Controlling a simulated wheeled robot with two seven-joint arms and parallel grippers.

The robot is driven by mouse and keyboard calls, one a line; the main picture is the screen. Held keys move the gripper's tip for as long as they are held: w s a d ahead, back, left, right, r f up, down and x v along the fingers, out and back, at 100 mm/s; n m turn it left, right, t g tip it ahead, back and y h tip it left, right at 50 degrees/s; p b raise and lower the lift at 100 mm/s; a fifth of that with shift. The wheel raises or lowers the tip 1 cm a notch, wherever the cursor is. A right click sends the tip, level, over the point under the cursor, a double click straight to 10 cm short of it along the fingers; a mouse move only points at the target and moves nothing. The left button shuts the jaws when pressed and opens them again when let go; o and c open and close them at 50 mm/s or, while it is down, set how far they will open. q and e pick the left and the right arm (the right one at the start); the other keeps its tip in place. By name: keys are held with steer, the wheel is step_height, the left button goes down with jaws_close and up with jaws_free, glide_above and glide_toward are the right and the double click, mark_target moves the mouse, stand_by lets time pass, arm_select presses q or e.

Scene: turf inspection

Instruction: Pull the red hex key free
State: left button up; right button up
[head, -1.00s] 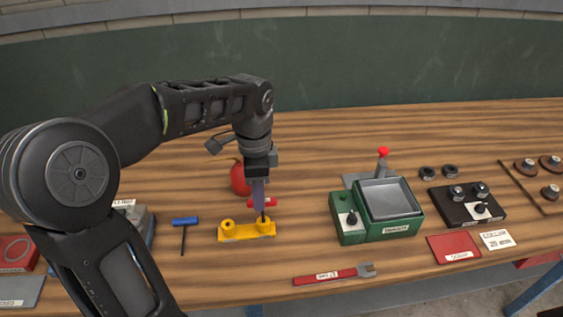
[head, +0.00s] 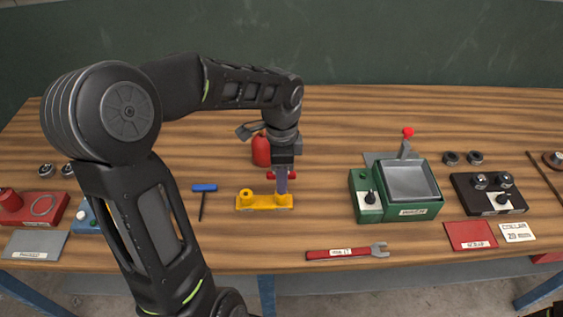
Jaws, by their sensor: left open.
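The red hex key (head: 271,176) stands in the right-hand socket of a yellow holder (head: 257,206); only the ends of its red crossbar show, one on each side of my gripper. My left gripper (head: 282,187) points down at the key, open, with its fingers in front of the crossbar and just above the socket. The fingers hide the key's middle and shaft, and I cannot tell whether they touch it. The holder's left socket (head: 246,195) is empty.
A blue-handled hex key (head: 204,188) lies left of the holder. A red wrench (head: 336,253) lies in front, a green box (head: 367,213) with a lever stands to the right, and a red rounded object (head: 261,150) stands behind. My left arm covers part of the left side.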

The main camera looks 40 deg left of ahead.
arm_select(q)
steer(key=shift+f, duration=1.2)
jaws_close()
stand_by(0.3)
